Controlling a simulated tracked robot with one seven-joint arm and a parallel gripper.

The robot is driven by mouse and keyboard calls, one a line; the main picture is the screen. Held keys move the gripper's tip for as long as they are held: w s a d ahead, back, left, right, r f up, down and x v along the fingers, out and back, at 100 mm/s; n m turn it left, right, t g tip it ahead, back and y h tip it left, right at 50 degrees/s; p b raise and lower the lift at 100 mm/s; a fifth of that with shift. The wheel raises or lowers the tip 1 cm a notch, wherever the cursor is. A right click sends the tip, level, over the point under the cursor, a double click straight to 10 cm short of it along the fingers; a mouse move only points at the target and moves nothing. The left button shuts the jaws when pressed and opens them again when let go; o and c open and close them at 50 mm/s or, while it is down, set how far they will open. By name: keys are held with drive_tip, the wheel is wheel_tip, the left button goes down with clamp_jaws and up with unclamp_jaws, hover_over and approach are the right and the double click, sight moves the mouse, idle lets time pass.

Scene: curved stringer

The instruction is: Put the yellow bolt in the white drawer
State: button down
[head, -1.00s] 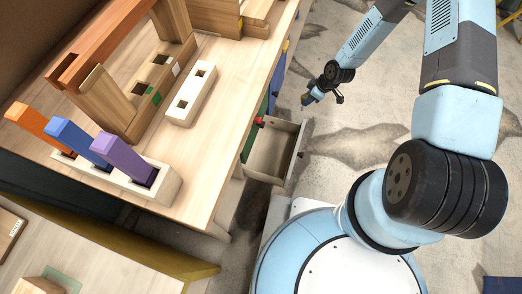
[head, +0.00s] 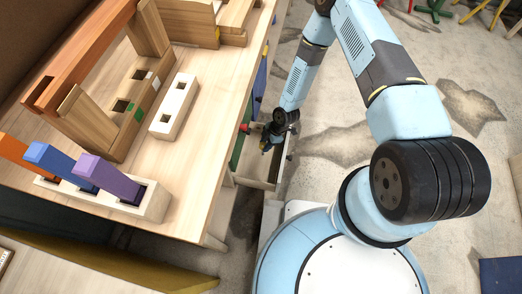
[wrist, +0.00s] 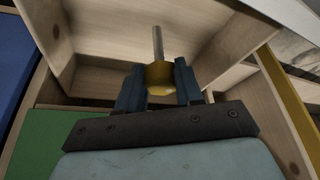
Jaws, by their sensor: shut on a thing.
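My gripper (head: 265,146) is at the open drawer under the workbench edge, seen from above in the head view. In the wrist view its two blue fingers (wrist: 158,86) are shut on the yellow bolt (wrist: 160,73). The bolt has a yellow head and a grey shank pointing up in that picture. The pale, open-topped white drawer (head: 257,171) is pulled out, and my gripper and forearm cover part of it. Its wooden inside (wrist: 105,62) lies behind the bolt in the wrist view. I cannot tell whether the bolt touches it.
A green drawer front (wrist: 45,140) and a blue one (wrist: 14,60) are close by in the wrist view. A red knob (head: 244,128) sticks out near my gripper. The workbench (head: 190,185) carries a pale block (head: 174,105) and coloured pegs. Open floor lies to the right.

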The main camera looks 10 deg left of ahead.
drive_tip(key=shift+f, duration=2.9)
drive_tip(key=c, duration=0.7)
unclamp_jaws()
drive_tip(key=shift+c, duration=0.2)
drive_tip(key=v, duration=1.2)
drive_tip(key=shift+r, duration=0.1)
